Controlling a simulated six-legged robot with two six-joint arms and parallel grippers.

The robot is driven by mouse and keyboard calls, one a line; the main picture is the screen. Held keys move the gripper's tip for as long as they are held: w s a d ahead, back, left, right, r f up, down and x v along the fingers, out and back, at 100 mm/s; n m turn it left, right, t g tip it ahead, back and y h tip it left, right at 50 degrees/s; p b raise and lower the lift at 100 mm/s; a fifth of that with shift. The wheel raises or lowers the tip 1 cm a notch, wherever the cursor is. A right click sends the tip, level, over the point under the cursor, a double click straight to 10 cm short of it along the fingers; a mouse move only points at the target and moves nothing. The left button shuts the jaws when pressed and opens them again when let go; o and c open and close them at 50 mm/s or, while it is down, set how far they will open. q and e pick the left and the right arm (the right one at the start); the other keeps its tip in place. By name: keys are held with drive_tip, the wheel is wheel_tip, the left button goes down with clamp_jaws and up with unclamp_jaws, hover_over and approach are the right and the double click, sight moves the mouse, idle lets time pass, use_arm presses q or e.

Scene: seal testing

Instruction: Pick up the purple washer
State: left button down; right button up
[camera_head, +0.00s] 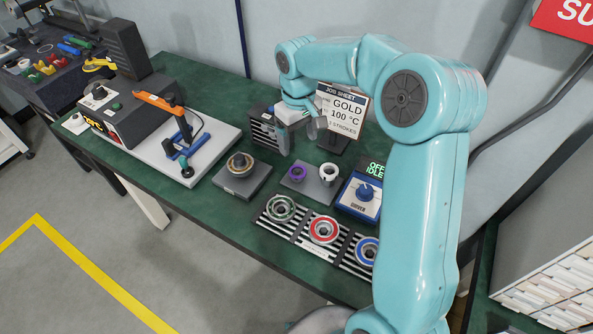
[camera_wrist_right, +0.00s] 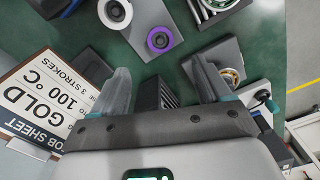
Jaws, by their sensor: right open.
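The purple washer (camera_head: 297,172) lies on a small dark grey plate (camera_head: 310,186) on the green table, left of a white washer (camera_head: 329,171). In the right wrist view the purple washer (camera_wrist_right: 160,40) lies ahead of the open fingers, with the white washer (camera_wrist_right: 115,12) to its left. My right gripper (camera_head: 297,122) is open and empty, above the back of the table near the job sheet. In the wrist view its two fingers (camera_wrist_right: 163,82) are spread wide, apart from the washer. My left gripper is not in view.
The job sheet stand (camera_head: 341,108) is behind the plate. A dark ribbed block (camera_head: 268,133) stands close by the gripper. A blue dial box (camera_head: 361,196), a gold ring part (camera_head: 240,166) and a rack of rings (camera_head: 323,230) surround the plate. A press (camera_head: 178,130) stands left.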

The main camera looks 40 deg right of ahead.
hover_over(298, 170)
drive_tip(key=f, duration=0.4)
drive_tip(key=shift+s+f, duration=0.3)
drive_tip(key=shift+f, duration=0.05)
drive_tip(key=shift+w+a+f, duration=0.1)
drive_tip(key=shift+w+f, duration=0.05)
drive_tip(key=shift+f, duration=0.4)
wheel_tip(298, 170, down, 5)
drive_tip(key=shift+w+r+p, duration=0.15)
drive_tip(key=shift+r+p, duration=0.05)
drive_tip(key=shift+p, duration=0.15)
drive_tip(key=shift+f+b, duration=0.3)
drive_tip(key=c, duration=1.1)
drive_tip(key=shift+c, duration=0.2)
drive_tip(key=shift+r, duration=0.1)
